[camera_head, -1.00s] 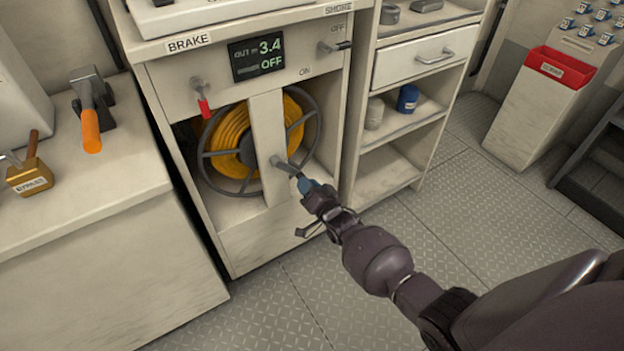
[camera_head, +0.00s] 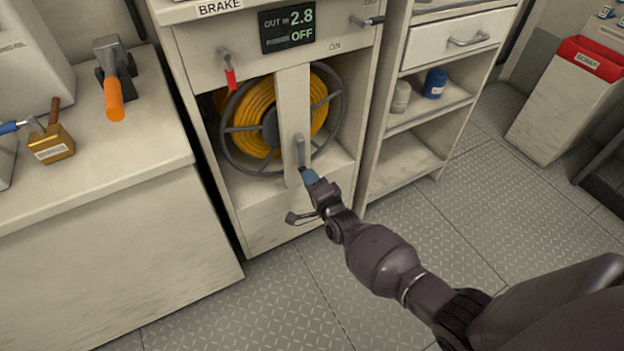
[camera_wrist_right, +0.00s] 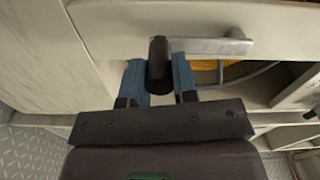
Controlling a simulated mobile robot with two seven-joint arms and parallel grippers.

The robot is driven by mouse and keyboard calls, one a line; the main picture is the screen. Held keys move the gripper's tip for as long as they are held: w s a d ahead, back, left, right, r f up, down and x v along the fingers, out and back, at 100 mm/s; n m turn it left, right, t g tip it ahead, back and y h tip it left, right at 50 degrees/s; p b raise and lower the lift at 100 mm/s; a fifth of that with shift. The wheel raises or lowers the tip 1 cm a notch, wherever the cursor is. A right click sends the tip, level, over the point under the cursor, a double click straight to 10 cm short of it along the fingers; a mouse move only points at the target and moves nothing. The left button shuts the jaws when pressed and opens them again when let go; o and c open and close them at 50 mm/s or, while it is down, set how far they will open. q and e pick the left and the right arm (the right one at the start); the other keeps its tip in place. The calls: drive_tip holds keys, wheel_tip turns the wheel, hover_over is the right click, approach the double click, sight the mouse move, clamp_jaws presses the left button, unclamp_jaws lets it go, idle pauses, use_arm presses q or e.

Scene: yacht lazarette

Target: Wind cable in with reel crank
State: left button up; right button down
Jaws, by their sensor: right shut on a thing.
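The reel (camera_head: 238,130) with yellow cable (camera_head: 257,108) sits in the cabinet bay behind a pale upright post. Its grey crank arm (camera_head: 300,150) is on the post and points down. My right gripper (camera_head: 309,178) is at the crank's lower end. In the right wrist view the blue fingers of this gripper (camera_wrist_right: 159,80) are on both sides of the dark crank handle (camera_wrist_right: 159,62), shut on it. The display (camera_head: 287,29) reads OUT 2.8 and OFF. The red-tipped brake lever (camera_head: 229,72) hangs down at the bay's upper left. My left gripper is not in view.
A power lever (camera_head: 367,21) is at the panel's upper right. An orange-handled tool (camera_head: 113,90) and a brass padlock-like block (camera_head: 53,145) lie on the left bench. Shelves (camera_head: 430,115) stand right of the cabinet. The floor in front is clear.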

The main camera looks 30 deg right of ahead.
drive_tip(key=shift+a, duration=0.15)
idle(0.3)
drive_tip(key=c, duration=0.9)
unclamp_jaws()
drive_tip(key=s+p, duration=0.2)
drive_tip(key=s, duration=0.9)
drive_tip(key=shift+d+p, duration=0.2)
drive_tip(key=shift+p, duration=0.1)
